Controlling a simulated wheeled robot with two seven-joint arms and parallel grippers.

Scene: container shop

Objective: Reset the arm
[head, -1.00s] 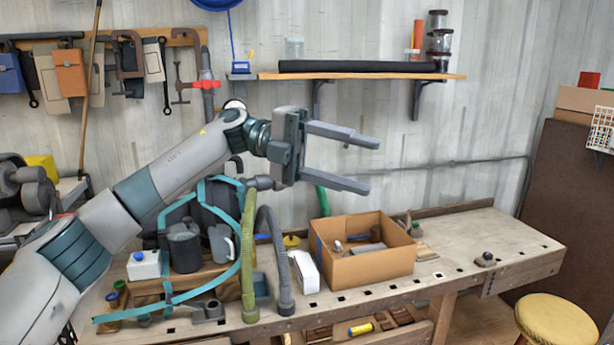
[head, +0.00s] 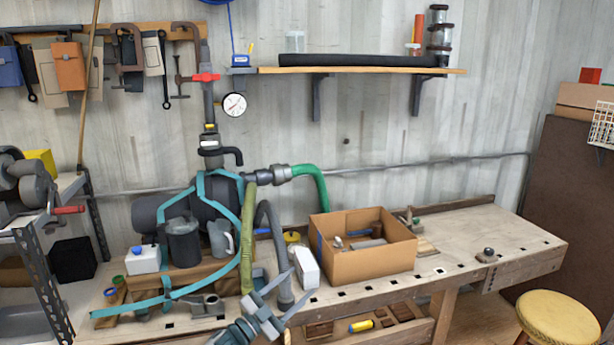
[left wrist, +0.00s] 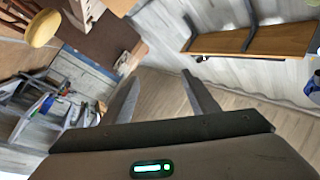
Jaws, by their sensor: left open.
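My left gripper (head: 300,283) is low in the head view, in front of the workbench's front edge. Its two fingers are spread and point up and to the right, with nothing between them. Most of my left arm is below the head picture. My right gripper is not in view.
A yellow stool (head: 556,320) stands at the right. A shelf (head: 364,72) hangs on the wall.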

